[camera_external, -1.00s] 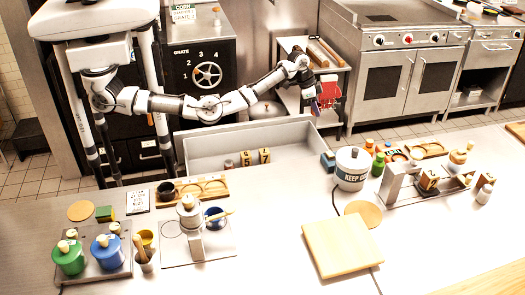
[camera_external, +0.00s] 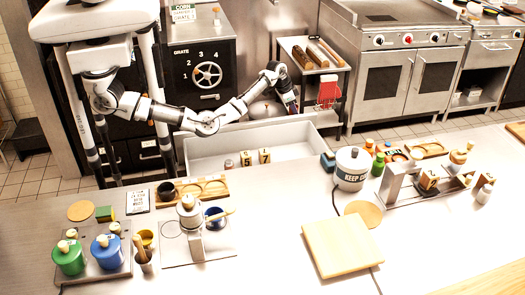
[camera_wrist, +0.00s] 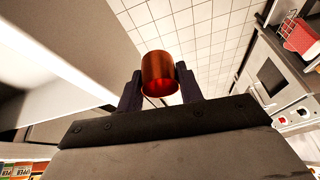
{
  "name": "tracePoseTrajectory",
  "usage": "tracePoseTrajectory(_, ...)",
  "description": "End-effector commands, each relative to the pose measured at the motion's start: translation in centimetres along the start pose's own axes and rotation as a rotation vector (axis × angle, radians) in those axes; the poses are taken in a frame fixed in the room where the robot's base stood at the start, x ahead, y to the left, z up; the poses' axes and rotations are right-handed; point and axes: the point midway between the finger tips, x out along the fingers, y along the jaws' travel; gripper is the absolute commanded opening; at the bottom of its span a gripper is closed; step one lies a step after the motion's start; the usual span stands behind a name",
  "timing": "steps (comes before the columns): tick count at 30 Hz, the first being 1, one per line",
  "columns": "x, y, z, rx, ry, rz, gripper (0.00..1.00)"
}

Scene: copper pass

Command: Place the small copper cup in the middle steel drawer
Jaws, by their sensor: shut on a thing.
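The small copper cup (camera_wrist: 160,70) is between the two dark fingers of my gripper (camera_wrist: 159,78) in the wrist view, with its open end facing the camera. My gripper is shut on it. In the external view, my gripper (camera_external: 291,107) is in the air just beyond the far right part of a large open grey drawer or bin (camera_external: 215,147); the cup cannot be made out there. I cannot tell whether this is the middle steel drawer. Several small numbered blocks (camera_external: 264,156) sit inside it.
A counter with a cutting board (camera_external: 342,245), a white pot (camera_external: 352,168) and green and blue canisters (camera_external: 107,252) fills the front. A steel cart (camera_external: 327,63) with a red item (camera_external: 328,93) stands behind my gripper.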

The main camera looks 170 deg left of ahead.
Motion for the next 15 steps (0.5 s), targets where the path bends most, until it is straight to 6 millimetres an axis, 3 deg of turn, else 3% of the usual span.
tracePoseTrajectory(5, -3.2, 1.4, -3.0, -0.053, -0.002, -0.024, 0.14)
tracePoseTrajectory(8, -5.3, 3.2, -4.8, -0.080, -0.003, -0.035, 0.14)
tracePoseTrajectory(11, -7.4, 6.3, -6.1, -0.091, -0.004, -0.039, 0.14)
tracePoseTrajectory(15, -10.5, 12.4, -7.4, -0.086, -0.003, -0.035, 0.14)
